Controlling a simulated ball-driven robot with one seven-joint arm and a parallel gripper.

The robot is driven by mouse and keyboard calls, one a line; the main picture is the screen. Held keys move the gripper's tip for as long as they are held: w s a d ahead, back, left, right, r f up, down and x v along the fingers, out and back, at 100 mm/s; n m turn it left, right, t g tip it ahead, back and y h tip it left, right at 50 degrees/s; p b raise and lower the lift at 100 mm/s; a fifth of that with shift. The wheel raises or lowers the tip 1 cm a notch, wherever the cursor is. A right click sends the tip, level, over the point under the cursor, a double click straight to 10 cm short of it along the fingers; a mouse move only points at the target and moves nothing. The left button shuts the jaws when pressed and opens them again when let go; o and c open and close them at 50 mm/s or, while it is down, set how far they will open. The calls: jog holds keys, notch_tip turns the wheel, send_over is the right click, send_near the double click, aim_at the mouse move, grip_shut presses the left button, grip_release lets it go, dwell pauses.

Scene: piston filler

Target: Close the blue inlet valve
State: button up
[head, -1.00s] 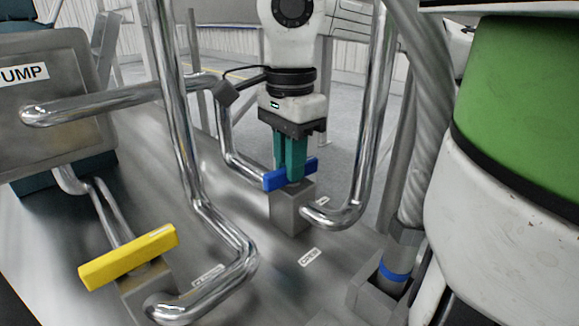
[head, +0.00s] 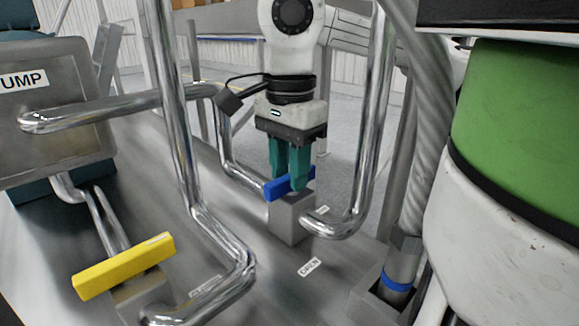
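The blue inlet valve handle (head: 277,189) is a short bar on top of a grey metal valve block (head: 289,221), in the middle of the head view. It runs slantwise, its right end farther back and higher in the picture. My gripper (head: 291,176) points down over it with two teal fingers. One finger is behind the bar and the other in front, so they straddle it. The fingers look spread, with a thin gap between them. The front finger covers part of the bar, and the bar hides the rear fingertip. Any contact is hard to tell.
A label reading OPEN (head: 309,267) lies on the metal deck in front of the block. Shiny pipes (head: 172,120) rise left and right of the gripper. A yellow valve handle (head: 123,267) is at front left, a PUMP box (head: 52,110) at far left.

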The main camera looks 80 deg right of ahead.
jog(key=shift+o, duration=0.9)
notch_tip(320, 180, up, 11)
jog(key=shift+f, duration=0.1)
